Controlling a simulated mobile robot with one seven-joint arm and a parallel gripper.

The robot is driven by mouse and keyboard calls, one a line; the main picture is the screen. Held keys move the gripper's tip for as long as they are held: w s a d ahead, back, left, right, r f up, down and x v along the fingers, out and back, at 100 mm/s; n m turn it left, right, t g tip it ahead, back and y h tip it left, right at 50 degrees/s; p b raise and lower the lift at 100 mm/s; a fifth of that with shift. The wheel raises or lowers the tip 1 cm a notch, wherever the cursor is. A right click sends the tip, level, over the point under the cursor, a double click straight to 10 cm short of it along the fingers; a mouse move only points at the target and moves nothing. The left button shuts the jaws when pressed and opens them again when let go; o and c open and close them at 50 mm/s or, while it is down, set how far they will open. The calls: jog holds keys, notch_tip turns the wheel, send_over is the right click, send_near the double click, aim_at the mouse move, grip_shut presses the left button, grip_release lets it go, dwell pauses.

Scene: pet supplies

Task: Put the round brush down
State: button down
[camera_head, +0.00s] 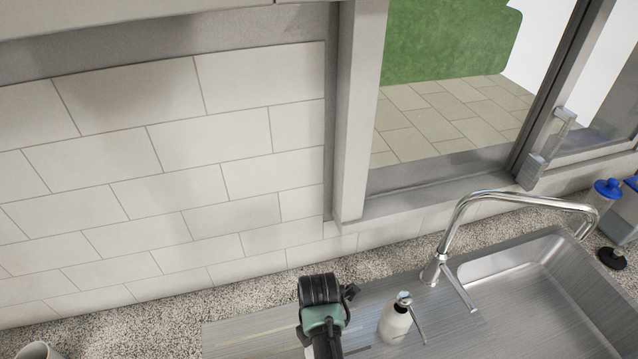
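I cannot make out the round brush for certain in the head view. A black and teal part with a ribbed, rounded black top (322,300) stands up at the bottom middle, over the counter and the left side of the sink unit. It looks like part of my arm, but I cannot tell for sure. No fingertips can be made out, so whether my gripper is open or shut, and what it may hold, does not show.
A metal sink (535,290) with a curved tap (505,197) is at the right. A white pump bottle (394,322) stands left of the basin. Blue-topped bottles (607,190) stand at the far right. A cup (38,351) is cut off at lower left. The speckled counter (150,325) is clear at left.

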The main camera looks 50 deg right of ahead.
jog(key=shift+f, duration=0.35)
jog(key=shift+f, duration=0.15)
jog(key=shift+c, duration=1.7)
grip_release()
notch_tip(320, 180, up, 11)
jog(key=shift+w+r+b, duration=0.1)
jog(key=shift+r+b, duration=0.05)
jog(key=shift+b, duration=0.65)
jog(key=shift+r, duration=0.5)
